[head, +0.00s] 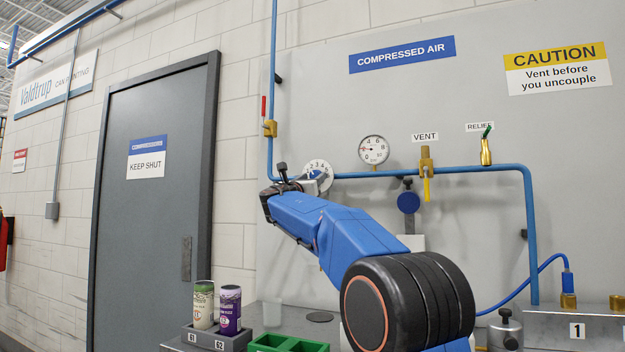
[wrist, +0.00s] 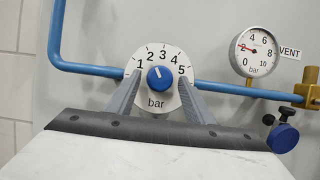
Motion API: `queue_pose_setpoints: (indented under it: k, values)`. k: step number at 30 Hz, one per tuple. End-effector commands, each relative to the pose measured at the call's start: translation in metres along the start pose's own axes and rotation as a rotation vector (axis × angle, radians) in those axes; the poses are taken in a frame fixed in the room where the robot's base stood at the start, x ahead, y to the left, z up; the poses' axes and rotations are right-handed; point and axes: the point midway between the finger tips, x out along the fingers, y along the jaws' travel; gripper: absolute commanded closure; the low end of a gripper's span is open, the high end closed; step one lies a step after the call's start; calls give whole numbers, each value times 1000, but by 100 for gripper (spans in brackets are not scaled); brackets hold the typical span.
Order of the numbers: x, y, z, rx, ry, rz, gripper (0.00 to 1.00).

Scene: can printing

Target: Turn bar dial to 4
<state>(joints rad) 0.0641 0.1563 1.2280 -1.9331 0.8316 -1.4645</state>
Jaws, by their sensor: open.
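The bar dial (wrist: 160,77) is a blue round knob on a white plate numbered 1 to 5 in the wrist view. Its white mark points up and slightly left, at about 2. In the head view the dial plate (head: 323,167) shows on the blue pipe, partly hidden by my arm. My gripper (wrist: 160,80) is open, with one grey finger left and one right of the knob. The fingers look apart from the knob; how near the tips are to the plate is unclear. In the head view my gripper (head: 283,183) is in front of the dial's left.
A pressure gauge (wrist: 255,52) sits right of the dial, its red needle near 2. The blue pipe (head: 460,169) runs along the panel past the vent valve (head: 426,170) and relief valve (head: 486,152). Cans (head: 230,310) stand on the bench below.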

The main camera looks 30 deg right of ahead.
Motion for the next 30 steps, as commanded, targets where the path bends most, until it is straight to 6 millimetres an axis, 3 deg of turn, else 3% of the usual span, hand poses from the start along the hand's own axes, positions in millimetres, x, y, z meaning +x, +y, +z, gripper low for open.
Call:
queue_pose_setpoints:
  k: [10, 15, 30]
  values:
    - [4, 0, 0, 0, 0, 0, 52]
    - [4, 0, 0, 0, 0, 1, 87]
    - [3, 2, 1, 104, -1, -41, 87]
